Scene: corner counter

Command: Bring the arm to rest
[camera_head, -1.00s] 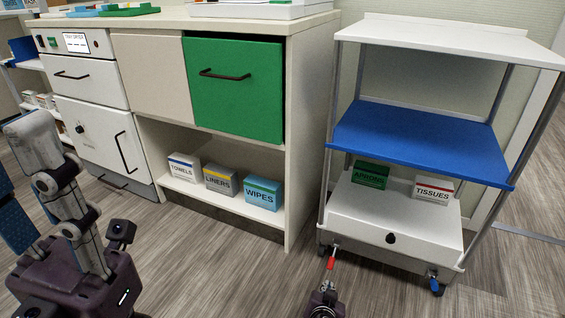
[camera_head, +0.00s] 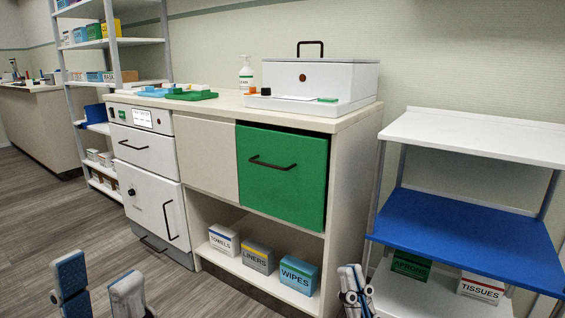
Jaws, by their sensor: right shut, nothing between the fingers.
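My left gripper (camera_head: 98,292) is at the bottom left with its two fingers pointing up. A clear gap separates the fingers and nothing is between them. Its body is below the picture. My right gripper (camera_head: 352,291) is at the bottom, right of centre, in front of the gap between the counter and the cart. Its pale fingers point up and are shut together with nothing between them. Both arms are cut off by the bottom edge.
The counter (camera_head: 224,106) with a green drawer (camera_head: 282,172) stands ahead. Its low shelf holds boxes of towels (camera_head: 223,240), liners (camera_head: 257,257) and wipes (camera_head: 298,275). A cart with a blue shelf (camera_head: 465,235) is at right. Open floor (camera_head: 40,215) lies at left.

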